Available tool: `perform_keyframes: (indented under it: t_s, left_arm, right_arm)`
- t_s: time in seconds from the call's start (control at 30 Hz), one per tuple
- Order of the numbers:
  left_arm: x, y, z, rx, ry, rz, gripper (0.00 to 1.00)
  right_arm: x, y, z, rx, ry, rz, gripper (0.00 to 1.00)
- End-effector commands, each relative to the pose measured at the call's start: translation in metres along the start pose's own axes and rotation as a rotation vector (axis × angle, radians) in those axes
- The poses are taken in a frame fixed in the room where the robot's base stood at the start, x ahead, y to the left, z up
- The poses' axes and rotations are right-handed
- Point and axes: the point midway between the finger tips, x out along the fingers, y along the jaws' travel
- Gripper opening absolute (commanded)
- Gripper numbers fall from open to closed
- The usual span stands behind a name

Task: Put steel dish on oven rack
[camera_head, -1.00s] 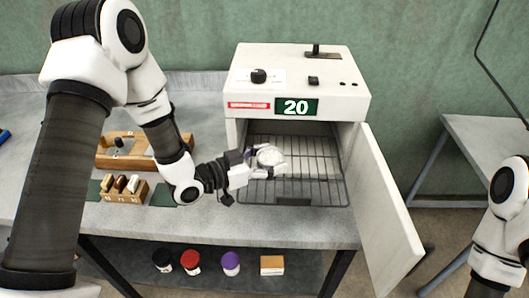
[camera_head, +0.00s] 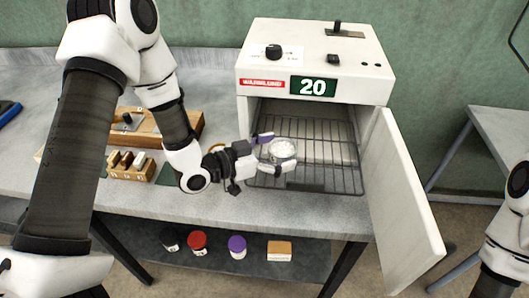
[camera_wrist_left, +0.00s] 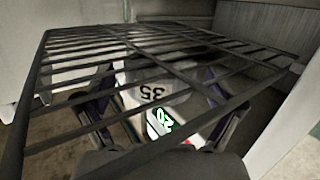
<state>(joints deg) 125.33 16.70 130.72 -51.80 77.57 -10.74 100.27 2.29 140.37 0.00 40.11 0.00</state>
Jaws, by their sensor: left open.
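The small round steel dish (camera_head: 283,149) with pale contents sits on the wire oven rack (camera_head: 325,152), toward its front left. My left gripper (camera_head: 274,153) is open at the oven mouth, its fingers spread on either side of the dish's left part. Touch between fingers and dish cannot be told. In the left wrist view, rack bars (camera_wrist_left: 60,75) cross the picture in front of the purple-padded fingers. A pale rounded thing marked "35" (camera_wrist_left: 157,93) shows between them, upside down. My right gripper is out of view.
The oven door (camera_head: 400,190) stands open on the right. The white oven housing (camera_head: 315,50) is close above the dish. A wooden holder (camera_head: 130,167) stands left on the bench. Several jars and a box sit on the shelf below.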

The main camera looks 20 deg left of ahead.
Motion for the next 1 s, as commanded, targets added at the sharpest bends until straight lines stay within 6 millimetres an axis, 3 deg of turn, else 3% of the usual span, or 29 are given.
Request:
perform_keyframes:
  t_s: [0.27, 0.6, 0.8, 1.0]
  left_arm:
    - [-0.047, -0.001, 0.0, -0.008, 0.008, -0.006, 0.94]
    - [-0.098, -0.001, -0.004, -0.005, 0.007, -0.005, 0.94]
    - [-0.113, 0.0, -0.002, -0.002, 0.004, -0.002, 0.94]
    - [-0.115, 0.001, 0.0, 0.0, 0.002, 0.001, 0.94]
  right_arm:
    - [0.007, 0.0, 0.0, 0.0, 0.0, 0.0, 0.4]
    - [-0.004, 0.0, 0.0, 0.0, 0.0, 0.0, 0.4]
    - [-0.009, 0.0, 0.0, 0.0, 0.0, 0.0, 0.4]
    - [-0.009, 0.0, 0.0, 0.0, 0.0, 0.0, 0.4]
